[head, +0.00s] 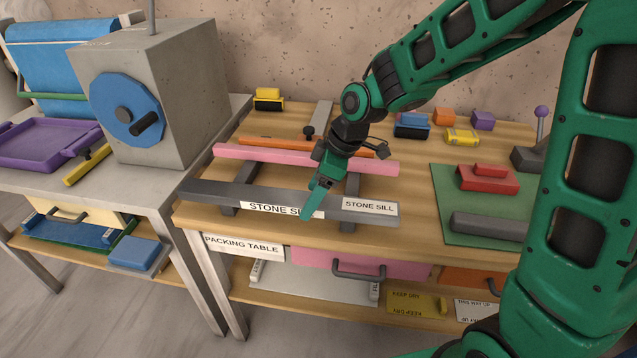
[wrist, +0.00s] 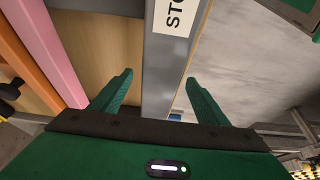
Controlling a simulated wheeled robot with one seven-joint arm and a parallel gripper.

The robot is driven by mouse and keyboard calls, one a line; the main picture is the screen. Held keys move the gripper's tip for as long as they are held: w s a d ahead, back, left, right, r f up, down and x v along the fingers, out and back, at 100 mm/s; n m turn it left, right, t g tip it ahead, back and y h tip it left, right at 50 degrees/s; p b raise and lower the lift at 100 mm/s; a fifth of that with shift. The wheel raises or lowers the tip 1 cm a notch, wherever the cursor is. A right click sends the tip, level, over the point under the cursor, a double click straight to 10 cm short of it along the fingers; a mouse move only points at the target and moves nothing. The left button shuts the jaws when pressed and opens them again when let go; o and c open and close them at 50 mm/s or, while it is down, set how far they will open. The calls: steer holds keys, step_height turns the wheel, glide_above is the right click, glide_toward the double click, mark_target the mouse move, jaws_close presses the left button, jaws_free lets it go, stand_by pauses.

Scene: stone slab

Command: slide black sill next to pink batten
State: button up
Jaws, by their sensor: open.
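The black sill (head: 215,191), a long dark grey bar with "STONE SILL" labels, lies along the front of the wooden table. It also shows in the wrist view (wrist: 166,72). The pink batten (head: 262,156) lies behind it, roughly parallel, with a gap between them; in the wrist view it is at the left (wrist: 42,42). My gripper (head: 314,200) is over the middle of the sill. In the wrist view my gripper (wrist: 158,82) is open, one finger on each side of the sill. Whether the fingers touch it cannot be told.
Dark cross bars (head: 351,200) run under the sill and batten. An orange strip (head: 262,142) lies behind the batten. A green mat (head: 450,204) with a red block (head: 487,178) and a grey bar (head: 487,226) is at the right. A concrete machine (head: 185,75) stands left.

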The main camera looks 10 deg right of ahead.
steer(key=shift+a+f, duration=0.2)
steer(key=shift+f, duration=0.2)
